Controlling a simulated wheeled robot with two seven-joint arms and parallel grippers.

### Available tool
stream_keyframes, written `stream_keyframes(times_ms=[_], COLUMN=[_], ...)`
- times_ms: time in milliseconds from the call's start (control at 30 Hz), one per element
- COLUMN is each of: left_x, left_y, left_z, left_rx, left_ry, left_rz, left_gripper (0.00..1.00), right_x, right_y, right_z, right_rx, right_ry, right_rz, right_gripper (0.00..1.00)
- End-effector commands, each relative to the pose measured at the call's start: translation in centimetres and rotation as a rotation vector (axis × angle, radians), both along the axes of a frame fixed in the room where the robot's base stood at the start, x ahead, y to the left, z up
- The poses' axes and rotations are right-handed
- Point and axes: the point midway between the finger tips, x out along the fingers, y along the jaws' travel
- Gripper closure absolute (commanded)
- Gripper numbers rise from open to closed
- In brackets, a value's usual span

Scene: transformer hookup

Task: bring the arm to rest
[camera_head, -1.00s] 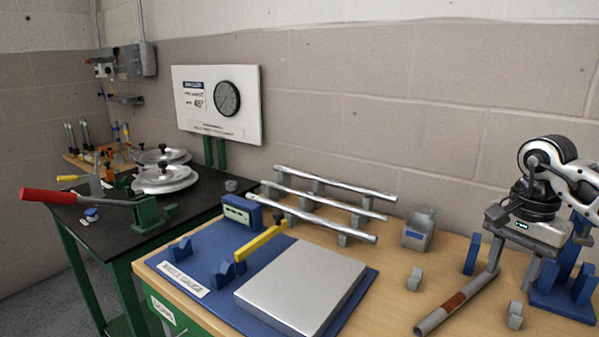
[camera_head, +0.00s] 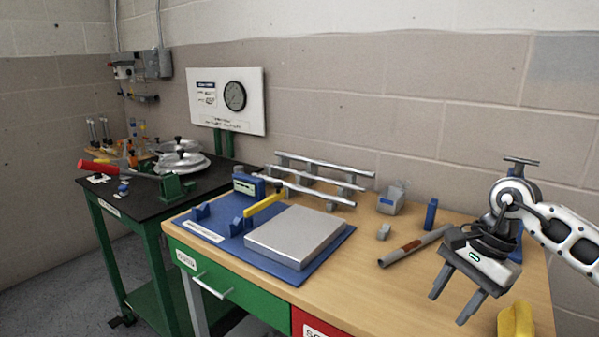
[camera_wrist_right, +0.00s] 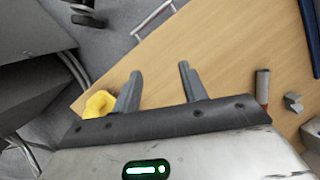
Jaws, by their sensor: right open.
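My right gripper (camera_head: 452,298) is open and empty at the right of the head view, above the front right part of the wooden bench (camera_head: 370,270). In the right wrist view its two fingers (camera_wrist_right: 158,82) stand apart with only bench top and floor beyond them. A grey pipe with a reddish-brown band (camera_head: 412,246) lies on the bench to the left of the gripper, apart from it. My left gripper is not in view.
A yellow object (camera_head: 516,319) sits near the bench's right front, close to the gripper. A blue board (camera_head: 335,241) carries a silver plate (camera_head: 295,236). Metal rods (camera_head: 325,170) rest on a rack behind. A black-topped table (camera_head: 115,202) stands at left.

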Motion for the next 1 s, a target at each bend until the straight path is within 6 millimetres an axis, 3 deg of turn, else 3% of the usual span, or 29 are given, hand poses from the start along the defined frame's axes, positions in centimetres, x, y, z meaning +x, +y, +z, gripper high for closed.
stream_keyframes(times_ms=[167,267,333,433,500,567,633,700,733,833,900,1000], left_x=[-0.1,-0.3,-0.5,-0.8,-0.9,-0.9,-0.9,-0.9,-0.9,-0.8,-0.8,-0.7], left_y=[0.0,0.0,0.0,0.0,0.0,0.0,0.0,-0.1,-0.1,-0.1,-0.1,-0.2], left_z=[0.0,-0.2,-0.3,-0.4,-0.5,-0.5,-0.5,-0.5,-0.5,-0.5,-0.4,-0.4], left_rx=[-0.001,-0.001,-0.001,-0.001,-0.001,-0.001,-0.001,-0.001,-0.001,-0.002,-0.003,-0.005], left_ry=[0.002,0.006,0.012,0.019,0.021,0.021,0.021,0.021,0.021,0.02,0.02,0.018], left_rz=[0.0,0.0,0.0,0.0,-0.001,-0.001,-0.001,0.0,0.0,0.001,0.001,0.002], left_gripper=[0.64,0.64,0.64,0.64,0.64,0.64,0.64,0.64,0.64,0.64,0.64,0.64], right_x=[-1.1,-2.6,-4.1,-5.2,-5.1,-4.6,-4.0,-4.1,-4.4,-7.0,-9.5,-13.0], right_y=[7.5,13.4,18.4,23.1,24.2,24.0,22.6,20.6,19.7,17.0,16.0,15.3], right_z=[-2.5,-3.3,-3.0,-1.1,-0.2,-0.1,-1.5,-4.4,-6.1,-12.3,-15.8,-19.4], right_rx=[0.271,0.519,0.77,1.131,1.352,1.516,1.677,1.798,-1.812,-1.312,-1.075,-0.841], right_ry=[0.066,0.171,0.32,0.62,0.874,1.117,1.422,1.748,-1.864,-1.617,-1.467,-1.301], right_rz=[-0.07,-0.171,-0.311,-0.592,-0.824,-1.044,-1.32,-1.615,1.724,1.5,1.371,1.223], right_gripper=[0.57,0.57,0.57,0.57,0.57,0.57,0.57,0.57,0.57,0.57,0.57,0.57])
